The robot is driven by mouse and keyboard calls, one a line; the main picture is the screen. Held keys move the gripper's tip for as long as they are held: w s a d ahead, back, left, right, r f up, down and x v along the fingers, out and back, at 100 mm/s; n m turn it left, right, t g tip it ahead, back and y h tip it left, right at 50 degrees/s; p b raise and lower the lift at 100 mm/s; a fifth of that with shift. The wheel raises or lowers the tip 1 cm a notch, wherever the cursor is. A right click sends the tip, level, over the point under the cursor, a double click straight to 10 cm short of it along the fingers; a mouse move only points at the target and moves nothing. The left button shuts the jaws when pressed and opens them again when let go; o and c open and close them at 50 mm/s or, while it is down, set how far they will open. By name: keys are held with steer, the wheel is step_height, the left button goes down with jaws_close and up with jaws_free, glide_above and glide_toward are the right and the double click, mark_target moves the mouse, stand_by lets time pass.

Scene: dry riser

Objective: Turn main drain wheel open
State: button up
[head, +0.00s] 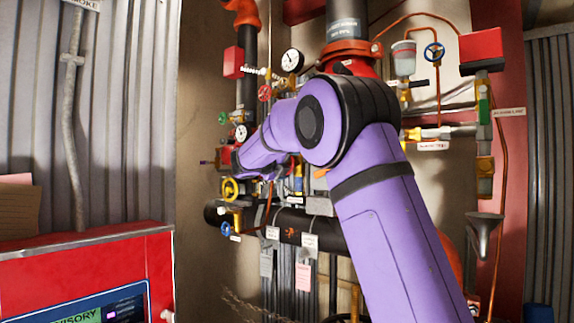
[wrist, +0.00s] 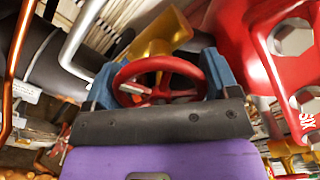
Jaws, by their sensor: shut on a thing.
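In the wrist view a red handwheel (wrist: 165,64), the likely main drain wheel, sits between the two blue fingers of my gripper (wrist: 158,82). The fingers are shut on the wheel from its left and right sides. A yellow valve body (wrist: 158,50) shows just behind it. The wheel's spokes and hub are partly visible; its near edge is close to my dark palm. In the head view my purple arm reaches into the pipework and covers the gripper and this wheel. How far the wheel is turned cannot be told.
A large red flange (wrist: 270,45) with bolts crowds the gripper's right. A red cabinet (head: 90,250) stands front left.

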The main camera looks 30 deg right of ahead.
steer(key=o, duration=0.8)
steer(key=shift+a, duration=0.1)
steer(key=v, duration=1)
steer(key=shift+a, duration=0.3)
steer(key=shift+s, duration=0.15)
steer(key=s+d+f+m+g+y, duration=0.1)
steer(key=s+f+m+y, duration=0.35)
steer(key=s+m, duration=0.4)
steer(key=s+d+f+m+g+y, duration=0.1)
steer(key=s+f+m+y, duration=0.4)
steer(key=s, duration=0.7)
steer(key=s+a+f+m+y, duration=0.3)
steer(key=s+a+f+m, duration=0.2)
steer(key=s+m, duration=0.5)
steer(key=s+a+f+m+t+y, duration=0.1)
steer(key=s+a+f+m+y, duration=0.3)
steer(key=s+f+m, duration=0.3)
steer(key=s+a+m, duration=0.1)
steer(key=s+m, duration=0.2)
steer(key=s, duration=0.1)
steer(key=shift+a+f, duration=0.15)
steer(key=shift+a, duration=0.2)
